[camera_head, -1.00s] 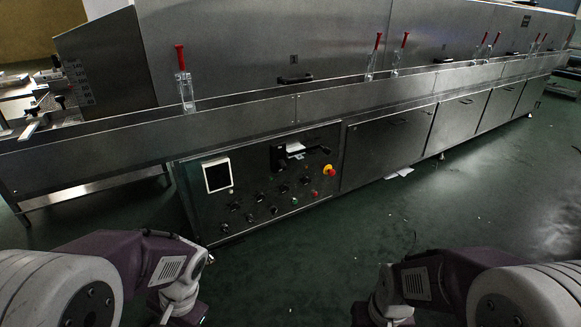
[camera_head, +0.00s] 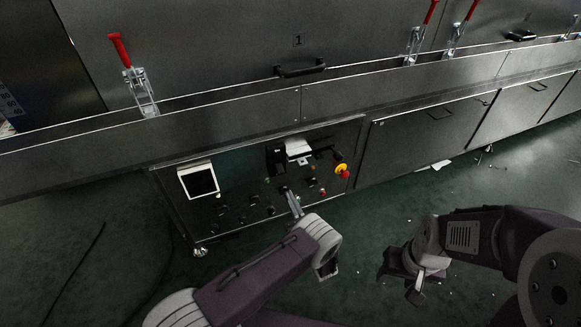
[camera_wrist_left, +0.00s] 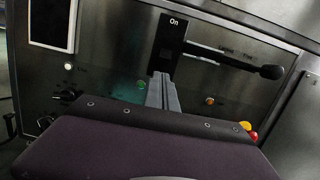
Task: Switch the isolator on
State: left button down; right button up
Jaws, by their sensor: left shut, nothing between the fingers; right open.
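The isolator is a black plate marked "On" (camera_wrist_left: 172,34) on the front panel in the left wrist view. Its long black lever (camera_wrist_left: 225,58) points right and slightly down, ending in a round knob (camera_wrist_left: 271,72). In the head view the isolator (camera_head: 276,157) sits near the panel's top. My left gripper (camera_head: 287,192) is shut and empty, in front of the panel below the isolator. In the left wrist view its fingers (camera_wrist_left: 162,82) point at the plate's lower part, left of the lever; contact cannot be told. My right gripper (camera_head: 398,280) is open and empty, away from the panel.
The panel has a white-framed screen (camera_head: 198,181), several small knobs and lamps, and a red and yellow emergency stop (camera_head: 342,170). Red-handled clamps (camera_head: 137,88) stand along the ledge above.

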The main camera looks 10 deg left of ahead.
aim_at(280, 169)
pick_arm(q)
jog(key=shift+s+d+f+m+t+h, duration=0.3)
jog(key=shift+s+d+f+m+h, duration=0.15)
jog(key=shift+s+d, duration=0.2)
jog(key=b+x, duration=0.3)
jog(key=x, duration=0.7)
jog(key=shift+r, duration=0.1)
